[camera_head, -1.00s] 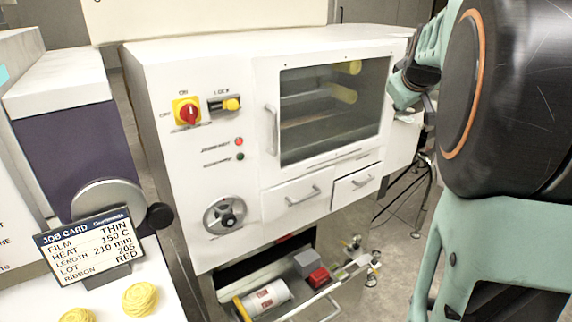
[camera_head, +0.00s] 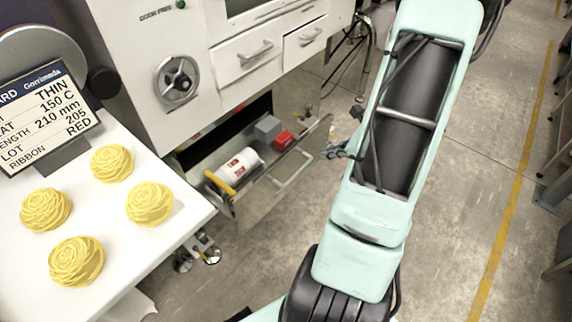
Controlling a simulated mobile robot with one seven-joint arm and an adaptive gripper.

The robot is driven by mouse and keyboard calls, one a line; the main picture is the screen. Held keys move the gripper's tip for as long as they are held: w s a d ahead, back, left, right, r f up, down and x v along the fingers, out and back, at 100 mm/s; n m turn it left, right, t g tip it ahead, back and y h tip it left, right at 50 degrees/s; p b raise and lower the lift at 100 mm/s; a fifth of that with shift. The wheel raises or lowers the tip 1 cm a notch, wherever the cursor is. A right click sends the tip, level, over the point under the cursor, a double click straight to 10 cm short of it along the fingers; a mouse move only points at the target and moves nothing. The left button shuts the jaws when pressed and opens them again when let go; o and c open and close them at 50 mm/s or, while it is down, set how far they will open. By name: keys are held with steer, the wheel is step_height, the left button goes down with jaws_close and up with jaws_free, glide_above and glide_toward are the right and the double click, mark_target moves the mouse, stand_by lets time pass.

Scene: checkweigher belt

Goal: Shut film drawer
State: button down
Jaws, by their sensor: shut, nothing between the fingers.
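The film drawer (camera_head: 258,205) is the low drawer of the white machine, and it stands pulled open. Its front panel carries a bar handle (camera_head: 293,170). Inside lie a white roll (camera_head: 238,168) with red marks and a yellow end, a grey block (camera_head: 267,128) and a red block (camera_head: 283,140). My gripper (camera_head: 333,152) shows small and dark just right of the drawer's front, partly hidden by my arm. It is shut and empty. I cannot tell whether it touches the drawer.
Two smaller drawers, left (camera_head: 247,55) and right (camera_head: 305,40), are shut above. A handwheel (camera_head: 176,80) is on the machine front. A white table (camera_head: 120,240) with several yellow rosettes (camera_head: 150,203) and a job card (camera_head: 45,125) stands left. Open floor (camera_head: 450,220) lies right.

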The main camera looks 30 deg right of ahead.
steer(key=f+m, duration=0.1)
steer(key=m, duration=0.1)
steer(key=b, duration=0.3)
glide_toward(289, 157)
steer(key=x, duration=0.4)
steer(key=shift+s+a+f, duration=0.1)
steer(key=shift+f, duration=0.45)
steer(key=shift+w+a, duration=0.2)
steer(key=shift+w, duration=0.4)
